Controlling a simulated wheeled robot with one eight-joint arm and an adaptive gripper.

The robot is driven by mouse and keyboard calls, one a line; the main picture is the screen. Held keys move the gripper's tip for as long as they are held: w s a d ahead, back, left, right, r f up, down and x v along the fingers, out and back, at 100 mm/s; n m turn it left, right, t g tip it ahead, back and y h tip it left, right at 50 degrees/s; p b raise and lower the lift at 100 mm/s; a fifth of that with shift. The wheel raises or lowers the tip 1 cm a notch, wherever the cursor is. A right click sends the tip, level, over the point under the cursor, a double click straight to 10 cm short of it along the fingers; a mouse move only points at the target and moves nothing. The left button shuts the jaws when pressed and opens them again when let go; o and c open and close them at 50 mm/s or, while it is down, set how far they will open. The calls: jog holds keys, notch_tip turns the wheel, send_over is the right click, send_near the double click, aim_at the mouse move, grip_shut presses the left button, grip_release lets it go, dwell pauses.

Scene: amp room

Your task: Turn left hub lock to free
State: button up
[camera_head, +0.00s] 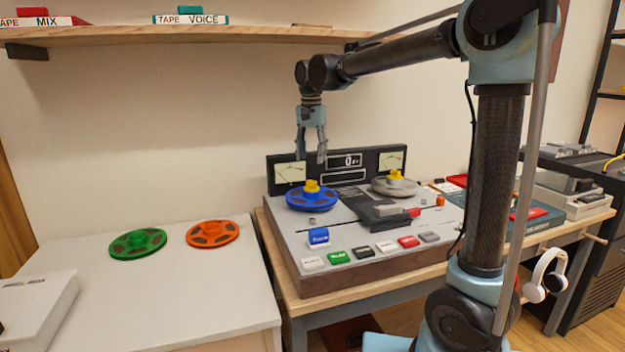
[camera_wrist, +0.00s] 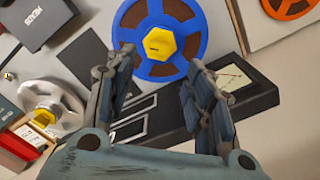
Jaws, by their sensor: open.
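The left hub lock (camera_head: 312,186) is a yellow knob on the hub of the blue reel (camera_head: 325,200), on the left of the tape machine (camera_head: 290,235). In the wrist view the lock (camera_wrist: 160,43) shows a dark slot on its face, ahead of the fingertips on the blue reel (camera_wrist: 146,71). My gripper (camera_head: 312,158) is open and empty, pointing down above the blue reel, apart from the lock. Its two fingers (camera_wrist: 157,75) also show in the wrist view. Another yellow hub lock (camera_head: 396,175) sits on the grey reel (camera_head: 410,187) at the right.
The meter panel (camera_head: 347,176) stands upright behind the reels, close to my gripper. A black head cover (camera_head: 378,212) and coloured buttons lie in front. Green (camera_head: 138,243) and orange (camera_head: 212,234) reels lie on the left table. A shelf (camera_head: 180,36) hangs above.

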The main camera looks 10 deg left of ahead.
aim_at(312, 184)
notch_tip(312, 184, down, 8)
jog(key=shift+f, duration=0.2)
dwell(0.3)
jog(key=c, duration=1.1)
